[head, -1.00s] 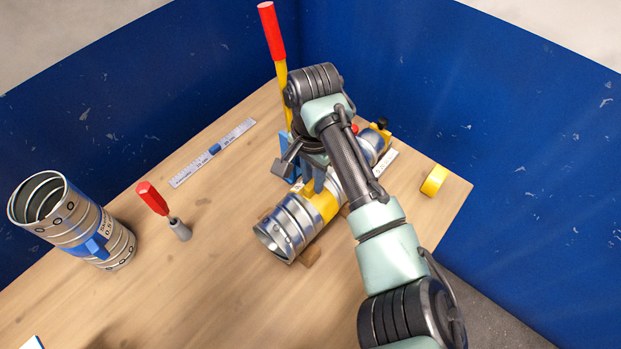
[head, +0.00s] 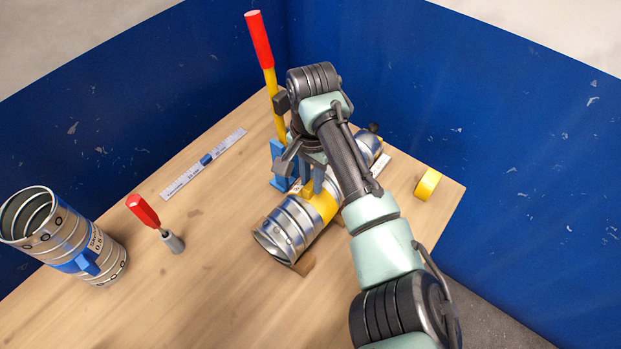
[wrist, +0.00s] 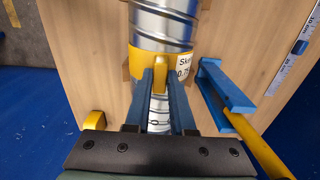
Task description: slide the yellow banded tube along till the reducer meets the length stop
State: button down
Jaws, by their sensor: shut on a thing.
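The silver spiral tube (head: 284,228) lies on low wooden supports, its open end toward the front left. Its yellow band (head: 322,206) also shows in the wrist view (wrist: 125,62), beside a white label. My gripper (head: 312,186) is over the band, its blue fingers shut on the yellow tab (wrist: 160,78) on top of the band. The far silver end, apparently the reducer (head: 368,146), is partly behind my arm. A black knob (head: 374,127), perhaps on the length stop, shows just beyond; the stop's body and any contact with the reducer are hidden.
A blue stand (head: 281,166) with a red-tipped yellow lever (head: 267,70) stands close left of my gripper. A ruler (head: 204,163), red-handled tool (head: 157,222) and upright duct (head: 62,235) are farther left. Blue walls (head: 480,120) close the back.

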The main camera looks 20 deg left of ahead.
jog(key=shift+w+r, duration=0.1)
jog(key=shift+w, duration=0.05)
jog(key=c, duration=0.7)
grip_release()
jog(key=shift+d, duration=0.1)
notch_tip(320, 180, up, 13)
jog(key=shift+f, duration=0.1)
